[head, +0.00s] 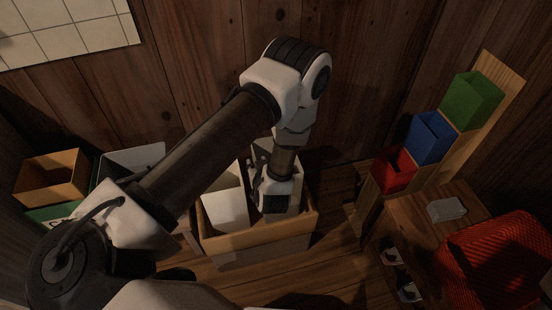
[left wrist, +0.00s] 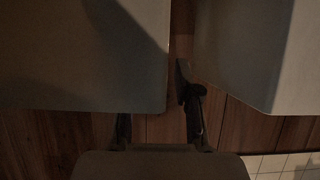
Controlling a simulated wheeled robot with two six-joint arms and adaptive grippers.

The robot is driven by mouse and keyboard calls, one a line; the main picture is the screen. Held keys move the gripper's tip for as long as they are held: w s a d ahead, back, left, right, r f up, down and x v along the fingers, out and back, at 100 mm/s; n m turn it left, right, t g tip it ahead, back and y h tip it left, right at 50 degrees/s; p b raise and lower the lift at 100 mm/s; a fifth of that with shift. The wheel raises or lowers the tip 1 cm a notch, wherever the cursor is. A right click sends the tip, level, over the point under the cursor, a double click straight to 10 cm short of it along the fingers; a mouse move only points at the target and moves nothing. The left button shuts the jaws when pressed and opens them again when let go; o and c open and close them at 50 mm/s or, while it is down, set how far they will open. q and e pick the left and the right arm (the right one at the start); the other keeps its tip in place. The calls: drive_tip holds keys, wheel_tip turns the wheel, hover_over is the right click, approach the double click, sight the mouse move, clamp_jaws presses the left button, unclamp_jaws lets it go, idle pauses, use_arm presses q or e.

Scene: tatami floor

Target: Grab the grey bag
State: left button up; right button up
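In the head view a wooden crate (head: 262,240) on the floor holds two pale grey upright items, a left one (head: 226,208) and a right one (head: 262,150). I cannot tell for sure which is the grey bag. My left arm reaches over and down into the crate, and its gripper is hidden there behind the wrist. In the left wrist view my left gripper (left wrist: 158,100) has its fingers apart. One finger lies in the gap between a left grey panel (left wrist: 80,55) and a right grey panel (left wrist: 245,50); the other finger's tip is hidden by the left panel. My right gripper is not in view.
An orange-brown box (head: 52,177) and a pale bin (head: 135,158) stand left of the crate. At right are red (head: 392,172), blue (head: 431,138) and green (head: 472,100) bins on a stepped wooden stand, and a red mesh basket (head: 495,260). A wooden wall stands close behind.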

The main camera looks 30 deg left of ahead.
use_arm(q)
drive_tip(key=shift+x, duration=1)
clamp_jaws()
drive_tip(key=shift+r, duration=0.15)
